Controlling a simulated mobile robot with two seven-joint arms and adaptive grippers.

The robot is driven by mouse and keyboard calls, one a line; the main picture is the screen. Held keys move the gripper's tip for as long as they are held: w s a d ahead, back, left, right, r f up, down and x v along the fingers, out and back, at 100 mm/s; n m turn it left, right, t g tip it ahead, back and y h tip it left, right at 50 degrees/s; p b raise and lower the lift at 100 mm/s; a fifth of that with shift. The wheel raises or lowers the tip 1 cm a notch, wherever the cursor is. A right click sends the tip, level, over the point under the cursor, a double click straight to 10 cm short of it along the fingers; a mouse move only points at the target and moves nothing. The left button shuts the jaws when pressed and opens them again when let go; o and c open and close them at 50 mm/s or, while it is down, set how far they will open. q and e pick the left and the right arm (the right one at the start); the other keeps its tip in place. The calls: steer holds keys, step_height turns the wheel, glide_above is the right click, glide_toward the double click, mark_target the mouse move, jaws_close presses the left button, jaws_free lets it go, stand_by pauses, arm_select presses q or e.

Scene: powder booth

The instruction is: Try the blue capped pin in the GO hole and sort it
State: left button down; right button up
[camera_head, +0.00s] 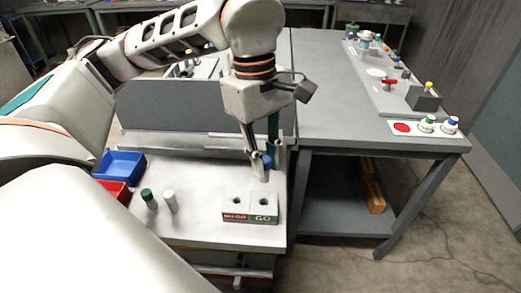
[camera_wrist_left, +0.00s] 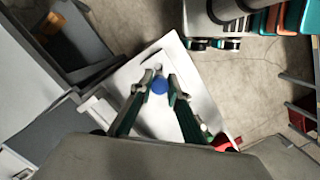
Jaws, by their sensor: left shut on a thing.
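My left gripper (camera_head: 262,154) comes down over the work plate and is shut on the blue capped pin (camera_head: 265,174). The pin hangs upright, its blue cap between the fingertips. In the left wrist view the blue cap (camera_wrist_left: 159,87) shows between the fingers of the gripper (camera_wrist_left: 161,78). The gauge block (camera_head: 235,217), with a red NO-GO side at left and a green GO side at right, is just in front of and apparently below the pin. Both holes look empty. Whether the pin's lower end touches anything is unclear. My right gripper is out of view.
A green-capped pin (camera_head: 148,199) and a pale pin (camera_head: 170,201) stand left of the block. A blue bin (camera_head: 125,156) and a partly hidden red bin (camera_head: 114,188) are at the plate's left edge. A grey table (camera_head: 335,105) adjoins at right.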

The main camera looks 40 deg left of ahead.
mark_target(265, 181)
arm_select(q)
steer(key=shift+s+f+b, duration=0.1)
steer(key=shift+f+b, duration=0.55)
steer(key=shift+f, duration=0.2)
step_height(265, 181, down, 3)
steer(key=shift+f+b, duration=0.2)
steer(key=shift+b, duration=0.95)
steer(key=shift+f+b, duration=0.3)
steer(key=shift+f, duration=0.1)
steer(key=shift+f+b, duration=1.05)
steer(key=shift+f, duration=0.9)
stand_by(1.0)
steer(key=shift+r, duration=0.15)
stand_by(1.0)
steer(key=shift+r+p, duration=2.45)
steer(key=shift+r, duration=1.2)
